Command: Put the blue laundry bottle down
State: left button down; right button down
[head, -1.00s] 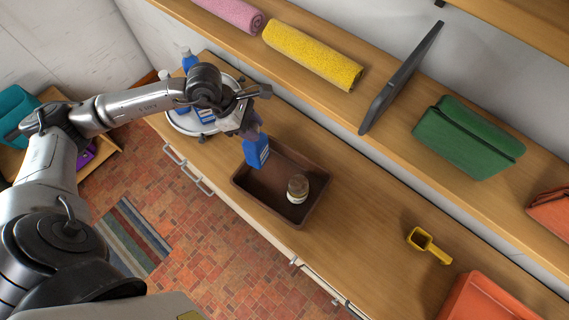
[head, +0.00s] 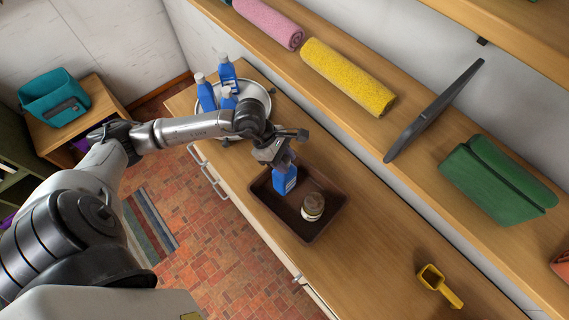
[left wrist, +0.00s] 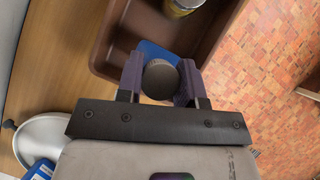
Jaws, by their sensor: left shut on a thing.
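The blue laundry bottle (head: 284,180) is in my left gripper (head: 284,161), over the left part of the brown tub (head: 309,238) in the head view. It hangs upright; whether its base touches the tub floor I cannot tell. In the left wrist view the purple fingers of my left gripper (left wrist: 161,82) close on the bottle's grey cap, and a bit of the blue bottle (left wrist: 152,50) shows behind it. A small jar (head: 313,206) stands in the tub to the right of the bottle. My right gripper is not in view.
A round white tray (head: 262,96) with several blue bottles (head: 207,95) stands behind my left arm. A yellow scoop (head: 438,286) lies on the counter at right. The counter between tub and scoop is clear. A shelf with a yellow towel (head: 347,76) runs along the wall.

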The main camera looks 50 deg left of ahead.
pick_arm(q)
jog(key=shift+f, duration=1.55)
jog(key=c, duration=0.8)
grip_release()
jog(key=shift+o, duration=0.2)
jog(key=shift+r, duration=0.25)
jog(key=shift+s+a+r, duration=0.1)
jog(key=shift+a+r, duration=0.15)
jog(key=v, duration=1.1)
jog(key=shift+d, duration=0.1)
